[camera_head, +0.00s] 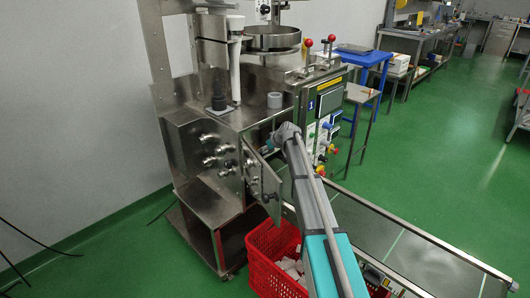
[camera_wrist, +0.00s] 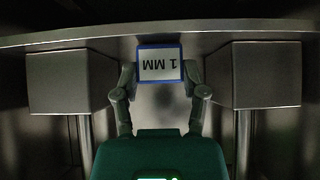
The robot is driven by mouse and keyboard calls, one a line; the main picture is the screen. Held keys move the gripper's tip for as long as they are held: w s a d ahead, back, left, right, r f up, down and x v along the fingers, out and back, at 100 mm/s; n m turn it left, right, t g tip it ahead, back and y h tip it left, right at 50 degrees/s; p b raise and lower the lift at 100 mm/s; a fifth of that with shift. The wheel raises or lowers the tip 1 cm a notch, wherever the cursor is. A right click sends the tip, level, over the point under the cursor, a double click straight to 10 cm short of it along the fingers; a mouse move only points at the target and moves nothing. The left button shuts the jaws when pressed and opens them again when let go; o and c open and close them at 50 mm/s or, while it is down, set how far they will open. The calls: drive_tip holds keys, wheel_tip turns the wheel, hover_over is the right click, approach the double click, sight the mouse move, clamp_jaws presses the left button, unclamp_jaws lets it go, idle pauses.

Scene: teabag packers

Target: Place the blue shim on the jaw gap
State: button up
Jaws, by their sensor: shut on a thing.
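The blue shim (camera_wrist: 160,47) has a blue rim and a white face marked "1 MM", which reads upside down in the wrist view. My gripper (camera_wrist: 159,72) is shut on it, with one finger at each side. Two grey metal jaw blocks stand apart, the left jaw (camera_wrist: 68,82) and the right jaw (camera_wrist: 267,75), each with a rod below. The shim appears between them in the picture, in line with the gap; whether it touches either jaw I cannot tell. In the head view my arm reaches to the machine's front, and the shim cannot be made out.
The steel packing machine (camera_head: 215,135) has an open door (camera_head: 262,186) close to my arm. A red crate (camera_head: 262,272) with white packets stands below. A conveyor (camera_head: 405,245) runs to the right. A metal edge (camera_wrist: 230,27) crosses the wrist view above the jaws.

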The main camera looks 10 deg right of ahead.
drive_tip(key=shift+f, duration=0.1)
idle(0.3)
drive_tip(key=o, duration=1.1)
drive_tip(key=shift+r, duration=0.2)
drive_tip(key=p+v, duration=0.8)
drive_tip(key=v, duration=0.4)
drive_tip(key=shift+d+f+p, duration=0.1)
drive_tip(key=shift+p, duration=0.25)
